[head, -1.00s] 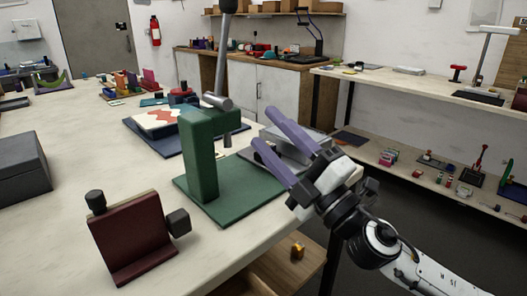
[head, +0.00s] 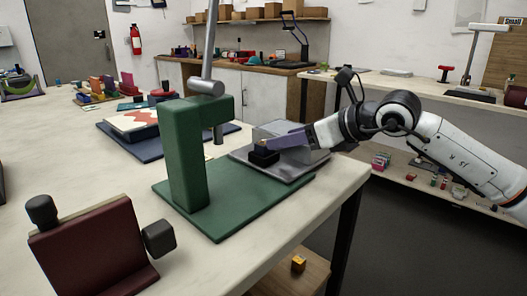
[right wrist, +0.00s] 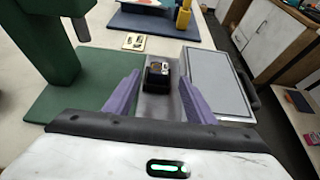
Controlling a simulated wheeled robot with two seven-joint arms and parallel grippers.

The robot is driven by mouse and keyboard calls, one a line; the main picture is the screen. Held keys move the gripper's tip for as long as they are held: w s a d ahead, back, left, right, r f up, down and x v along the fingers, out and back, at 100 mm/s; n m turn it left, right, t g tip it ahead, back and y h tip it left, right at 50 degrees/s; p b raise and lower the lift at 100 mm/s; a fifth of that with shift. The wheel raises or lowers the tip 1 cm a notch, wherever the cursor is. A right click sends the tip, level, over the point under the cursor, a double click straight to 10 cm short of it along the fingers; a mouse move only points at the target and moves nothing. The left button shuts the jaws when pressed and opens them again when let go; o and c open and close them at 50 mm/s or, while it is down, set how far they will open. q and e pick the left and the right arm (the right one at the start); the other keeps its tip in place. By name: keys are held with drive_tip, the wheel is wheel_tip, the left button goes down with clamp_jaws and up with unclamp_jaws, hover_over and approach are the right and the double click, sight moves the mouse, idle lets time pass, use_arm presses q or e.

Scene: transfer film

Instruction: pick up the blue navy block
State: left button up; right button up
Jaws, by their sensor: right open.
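A small dark block (head: 264,157), near black with a small gold and pale piece on top, sits on a grey tray-like base (head: 292,172) beside the green stand. I cannot make out a clear navy colour on it. In the right wrist view the dark block (right wrist: 157,77) lies between the two purple fingers of my right gripper (right wrist: 159,82), with gaps at both sides. In the head view my right gripper (head: 284,140) reaches in from the right, low over the base, open and close to the block. My left gripper is not in view.
The green stand (head: 188,150) with a grey lever (head: 208,85) rises just left of the block. A grey box-like part (right wrist: 218,82) lies right of the fingers. A maroon stand (head: 95,255) is at the front left. The table's right edge is close.

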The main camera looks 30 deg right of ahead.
sight(264, 143)
drive_tip(key=x, duration=0.5)
drive_tip(key=shift+w+a+f+p, duration=0.1)
drive_tip(key=shift+w+a+p, duration=0.05)
drive_tip(key=shift+w+p, duration=0.2)
drive_tip(key=shift+s, duration=0.1)
drive_tip(key=c, duration=1.2)
clamp_jaws()
